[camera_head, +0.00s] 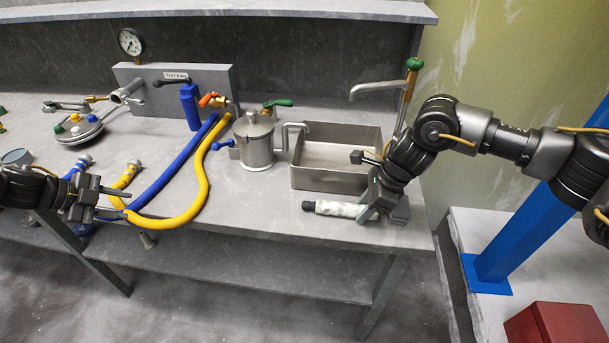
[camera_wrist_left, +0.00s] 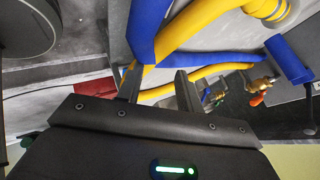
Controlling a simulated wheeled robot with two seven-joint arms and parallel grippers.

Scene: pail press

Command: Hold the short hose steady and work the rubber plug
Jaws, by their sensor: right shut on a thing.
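The short hose (camera_head: 338,209) is a pale, whitish tube lying roughly level near the front right edge of the bench. A small dark piece, apparently the rubber plug (camera_head: 308,206), sits at its left end. My right gripper (camera_head: 372,205) is shut on the right end of the hose, which is partly hidden by the jaws. My left gripper (camera_head: 122,204) is far to the left, at the front edge of the bench. Its two fingers stand apart in the left wrist view (camera_wrist_left: 158,88), with blue and yellow hoses behind them.
A blue hose (camera_head: 178,163) and a yellow hose (camera_head: 203,188) curve across the bench by my left gripper. A metal can (camera_head: 254,145) and a sink basin (camera_head: 335,180) stand behind the short hose. The bench front between the grippers is mostly clear.

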